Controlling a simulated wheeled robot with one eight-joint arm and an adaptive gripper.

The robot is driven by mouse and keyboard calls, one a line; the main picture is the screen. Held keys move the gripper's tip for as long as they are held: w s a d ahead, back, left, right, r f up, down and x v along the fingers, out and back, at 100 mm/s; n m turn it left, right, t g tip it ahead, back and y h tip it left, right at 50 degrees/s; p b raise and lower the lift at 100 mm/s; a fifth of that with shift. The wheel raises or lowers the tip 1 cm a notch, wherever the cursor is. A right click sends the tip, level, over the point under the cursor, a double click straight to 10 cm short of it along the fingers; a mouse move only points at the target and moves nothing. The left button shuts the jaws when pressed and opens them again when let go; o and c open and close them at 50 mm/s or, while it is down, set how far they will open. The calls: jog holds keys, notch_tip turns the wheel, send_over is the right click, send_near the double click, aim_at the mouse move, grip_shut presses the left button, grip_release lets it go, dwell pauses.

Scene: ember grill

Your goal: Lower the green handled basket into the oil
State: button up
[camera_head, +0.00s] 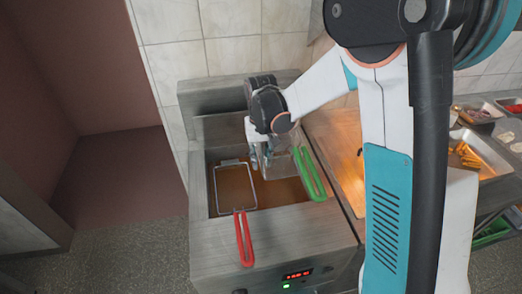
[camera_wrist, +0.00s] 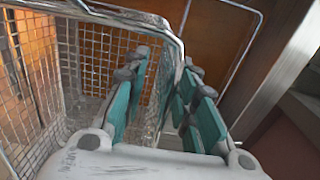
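The green handled basket (camera_head: 283,165) is a wire mesh basket at the right of the fryer's well. Its green handle (camera_head: 311,174) slants toward the front edge. My gripper (camera_head: 261,160) reaches down at this basket's left side. In the wrist view, the mesh basket (camera_wrist: 95,60) fills the left side, and my gripper (camera_wrist: 167,62) has teal fingers on either side of its rim and side wall, drawn in close on it. The oil (camera_head: 235,186) is brown in the well. The basket looks raised, but its exact height above the oil is hard to tell.
A second basket with a red handle (camera_head: 243,238) sits in the well's left half, its wire rim (camera_head: 222,207) close beside my gripper. The fryer's front panel has a red display (camera_head: 298,275). Food trays (camera_head: 485,150) stand at the right, beyond my arm.

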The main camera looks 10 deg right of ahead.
jog(key=shift+f, duration=0.5)
grip_shut()
jog(key=shift+o, duration=0.3)
grip_release()
notch_tip(320, 180, up, 12)
jog(key=shift+r, duration=0.1)
